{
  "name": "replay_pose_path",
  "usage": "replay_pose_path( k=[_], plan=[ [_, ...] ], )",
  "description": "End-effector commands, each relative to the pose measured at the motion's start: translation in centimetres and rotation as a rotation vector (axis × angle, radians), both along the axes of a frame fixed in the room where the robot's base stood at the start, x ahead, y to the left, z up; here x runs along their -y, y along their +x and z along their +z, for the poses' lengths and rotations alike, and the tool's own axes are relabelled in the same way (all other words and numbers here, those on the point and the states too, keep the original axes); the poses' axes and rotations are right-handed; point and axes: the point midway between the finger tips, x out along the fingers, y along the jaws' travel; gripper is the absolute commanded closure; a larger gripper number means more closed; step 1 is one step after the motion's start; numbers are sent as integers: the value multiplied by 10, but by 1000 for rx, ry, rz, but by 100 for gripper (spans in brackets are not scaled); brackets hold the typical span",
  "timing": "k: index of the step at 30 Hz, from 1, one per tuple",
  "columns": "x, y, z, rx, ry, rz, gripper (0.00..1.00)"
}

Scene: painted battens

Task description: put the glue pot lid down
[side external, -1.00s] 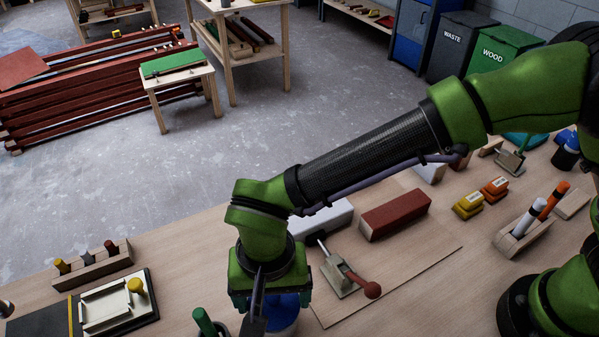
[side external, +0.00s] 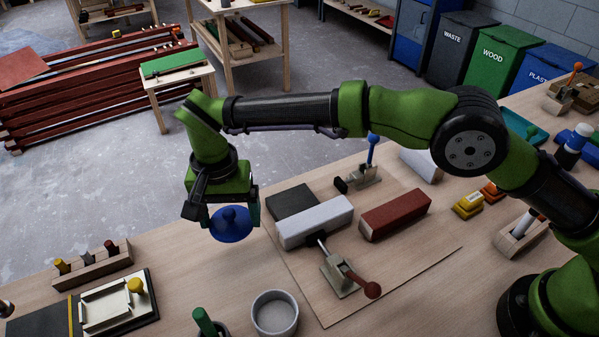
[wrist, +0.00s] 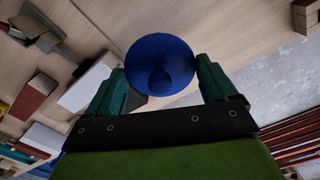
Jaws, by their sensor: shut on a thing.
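The glue pot lid (side external: 231,226) is a round blue disc with a knob on top. My gripper (side external: 231,212) is shut on it and holds it in the air over the far edge of the bench. In the wrist view the lid (wrist: 160,62) sits between my two green fingers (wrist: 162,85). The glue pot (side external: 274,314) is a light grey round pot, standing open on the bench at the near side, below and to the right of the lid.
A toggle clamp with a red handle (side external: 350,272) stands right of the pot, near white (side external: 315,222) and red (side external: 395,214) battens. A green-handled item (side external: 204,321) stands left of the pot. A frame with a yellow knob (side external: 113,303) lies further left. Bare bench lies between.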

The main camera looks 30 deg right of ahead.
Motion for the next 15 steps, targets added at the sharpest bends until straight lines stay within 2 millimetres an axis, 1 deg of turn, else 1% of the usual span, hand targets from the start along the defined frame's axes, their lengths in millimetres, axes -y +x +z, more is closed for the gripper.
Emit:
replay_pose_path(
  k=[1, 5, 12, 15],
  plan=[
    [-1, 6, 3, 7, 7, 10, 43],
    [-4, 10, 11, 13, 21, 49, 43],
    [-3, 8, -28, 2, 17, 68, 43],
    [-4, 8, -36, 4, 18, 69, 43]
  ],
)
